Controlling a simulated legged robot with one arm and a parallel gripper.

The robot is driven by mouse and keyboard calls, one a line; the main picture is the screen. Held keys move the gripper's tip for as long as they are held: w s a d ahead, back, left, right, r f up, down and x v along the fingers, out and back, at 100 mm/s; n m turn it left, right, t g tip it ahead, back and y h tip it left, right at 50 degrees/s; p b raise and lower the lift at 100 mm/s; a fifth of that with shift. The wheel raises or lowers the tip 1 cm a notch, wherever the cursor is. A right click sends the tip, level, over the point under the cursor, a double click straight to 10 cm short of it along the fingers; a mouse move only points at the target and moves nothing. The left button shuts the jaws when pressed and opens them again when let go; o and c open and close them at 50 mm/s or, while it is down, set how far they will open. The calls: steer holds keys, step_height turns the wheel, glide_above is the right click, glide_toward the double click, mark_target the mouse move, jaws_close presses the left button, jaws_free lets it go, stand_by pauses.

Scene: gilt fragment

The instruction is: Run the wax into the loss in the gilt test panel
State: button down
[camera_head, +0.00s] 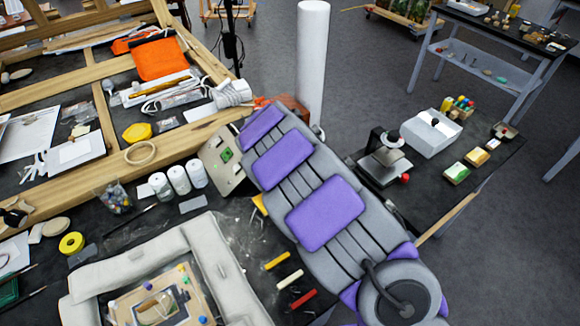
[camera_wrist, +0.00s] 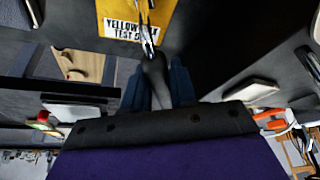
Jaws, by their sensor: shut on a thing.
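In the wrist view my gripper (camera_wrist: 155,80) is shut on a dark tool (camera_wrist: 154,72) with a slim metal tip. The tip lies in front of a yellow card (camera_wrist: 120,18) with black lettering. In the head view my grey and purple arm hides the gripper and tool. A wood-edged panel (camera_head: 122,306), probably the test panel, lies inside a pale padded surround (camera_head: 90,282) at the bottom edge, partly cut off. Coloured pieces sit on it; the loss cannot be made out. Sticks that look like wax lie to its right: yellow (camera_head: 277,260), cream (camera_head: 290,279) and red (camera_head: 303,299).
White jars (camera_head: 179,180) and a bag of coloured pieces (camera_head: 115,196) stand behind the surround. A white column (camera_head: 312,60) rises beyond my arm. A dark stand (camera_head: 385,165) and a white box (camera_head: 432,132) are on the right. A wooden frame (camera_head: 100,60) fills the upper left.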

steer(key=shift+r+p, duration=0.55)
steer(key=shift+r, duration=1.75)
steer(key=shift+d, duration=0.1)
